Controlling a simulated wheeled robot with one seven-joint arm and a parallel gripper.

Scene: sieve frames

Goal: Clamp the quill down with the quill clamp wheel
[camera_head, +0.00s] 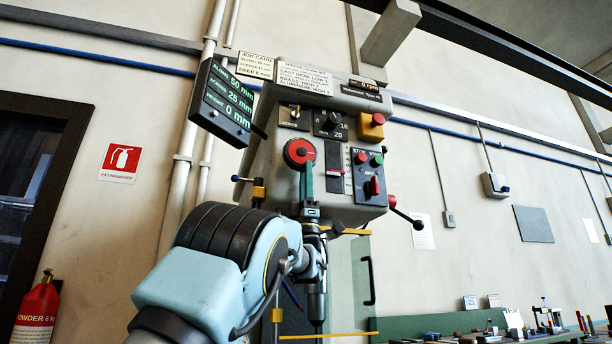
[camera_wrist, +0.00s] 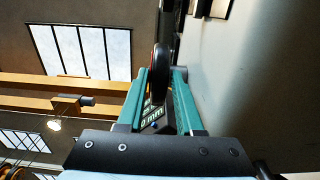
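A round black wheel with a red face (camera_head: 299,153), which I take to be the quill clamp wheel, sits on the left of the machine's grey head. No label on it is readable. My gripper (camera_head: 307,180) reaches up to its lower right edge, and a teal finger covers part of the rim. In the wrist view the wheel (camera_wrist: 160,72) stands edge-on between the two teal fingertips of my gripper (camera_wrist: 161,82). The fingers are spread to either side of the rim. A narrow gap seems to show, but contact is hard to judge. The quill (camera_head: 317,300) is partly hidden behind my arm.
A readout (camera_head: 228,103) shows "0 mm" height and hangs left of the wheel. A switch panel (camera_head: 367,175) is close on the right. A green bench (camera_head: 440,325) with small parts stands lower right.

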